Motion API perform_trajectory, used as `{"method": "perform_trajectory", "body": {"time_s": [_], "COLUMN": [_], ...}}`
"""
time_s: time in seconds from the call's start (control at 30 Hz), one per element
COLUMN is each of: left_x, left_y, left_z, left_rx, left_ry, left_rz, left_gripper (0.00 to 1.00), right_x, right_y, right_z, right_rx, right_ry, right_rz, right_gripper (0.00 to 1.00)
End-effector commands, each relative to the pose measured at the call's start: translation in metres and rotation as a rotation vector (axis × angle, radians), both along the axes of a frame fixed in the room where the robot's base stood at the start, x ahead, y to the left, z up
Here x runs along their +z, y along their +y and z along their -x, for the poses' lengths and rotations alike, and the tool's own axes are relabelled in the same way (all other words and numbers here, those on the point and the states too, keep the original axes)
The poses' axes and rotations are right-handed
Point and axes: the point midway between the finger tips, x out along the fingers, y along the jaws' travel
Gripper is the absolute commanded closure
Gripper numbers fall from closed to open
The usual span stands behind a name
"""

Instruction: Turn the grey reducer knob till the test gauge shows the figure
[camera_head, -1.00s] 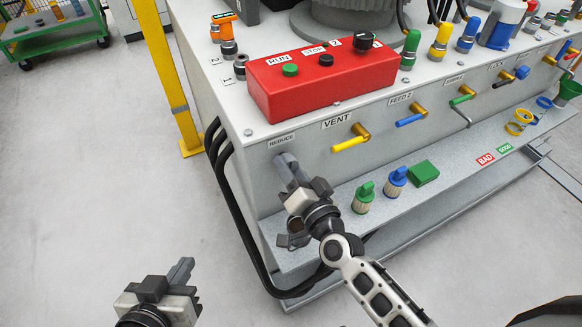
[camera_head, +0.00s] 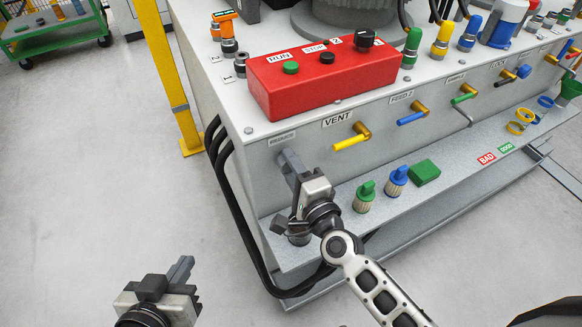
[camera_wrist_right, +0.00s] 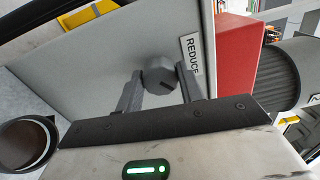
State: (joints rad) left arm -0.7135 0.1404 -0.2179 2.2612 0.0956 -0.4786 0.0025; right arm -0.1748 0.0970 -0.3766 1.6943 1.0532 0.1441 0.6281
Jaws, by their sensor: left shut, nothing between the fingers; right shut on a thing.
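The grey reducer knob (camera_wrist_right: 158,76) sits on the panel beside the REDUCE label (camera_wrist_right: 190,54) in the right wrist view. My right gripper (camera_head: 290,162) is shut on it, one finger on each side. In the head view the gripper hides the knob, below the blurred REDUCE label (camera_head: 282,139). My left gripper (camera_head: 184,268) is shut and empty, low at the left, away from the bench. I cannot make out a test gauge or its figure in either view.
A red control box (camera_head: 320,84) stands on the bench top. The yellow VENT handle (camera_head: 351,143) is right of my right gripper. The shelf (camera_head: 400,215) below holds a green-topped part (camera_head: 364,197), a blue-topped part (camera_head: 396,181) and a green block (camera_head: 425,172). Black hoses (camera_head: 232,190) run down the left.

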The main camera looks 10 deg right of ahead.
Motion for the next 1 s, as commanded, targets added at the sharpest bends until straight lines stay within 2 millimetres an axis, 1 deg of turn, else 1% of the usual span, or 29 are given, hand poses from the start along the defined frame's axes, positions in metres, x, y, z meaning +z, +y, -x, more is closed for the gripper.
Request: {"method": "perform_trajectory", "body": {"time_s": [0.3,0.73,0.77,0.8,0.83,1.0], "left_x": [-0.0015,-0.0013,-0.0013,-0.0013,-0.0013,-0.0013], "left_y": [-0.0004,-0.0007,-0.0007,-0.0007,-0.0007,-0.0007], "left_z": [0.0009,0.0011,0.0011,0.0011,0.0011,0.0012], "left_rx": [-0.001,-0.002,-0.002,-0.002,-0.002,-0.002], "left_ry": [0.002,0.002,0.002,0.002,0.002,0.002], "left_rz": [0.000,0.001,0.001,0.001,0.001,0.000], "left_gripper": [1.00,1.00,1.00,1.00,1.00,1.00], "right_x": [0.0004,0.0005,0.0005,0.0005,0.0005,0.0003], "right_y": [-0.0011,-0.0012,-0.0012,-0.0012,-0.0011,-0.0007], "right_z": [-0.0003,-0.0003,-0.0003,-0.0003,-0.0003,-0.0002], "right_rx": [-0.003,-0.003,-0.003,-0.003,-0.003,-0.002], "right_ry": [0.022,0.024,0.024,0.024,0.024,0.024], "right_rz": [-0.083,-0.091,-0.091,-0.091,-0.091,-0.091], "right_gripper": [0.85,0.85,0.60,0.49,0.41,0.41]}}
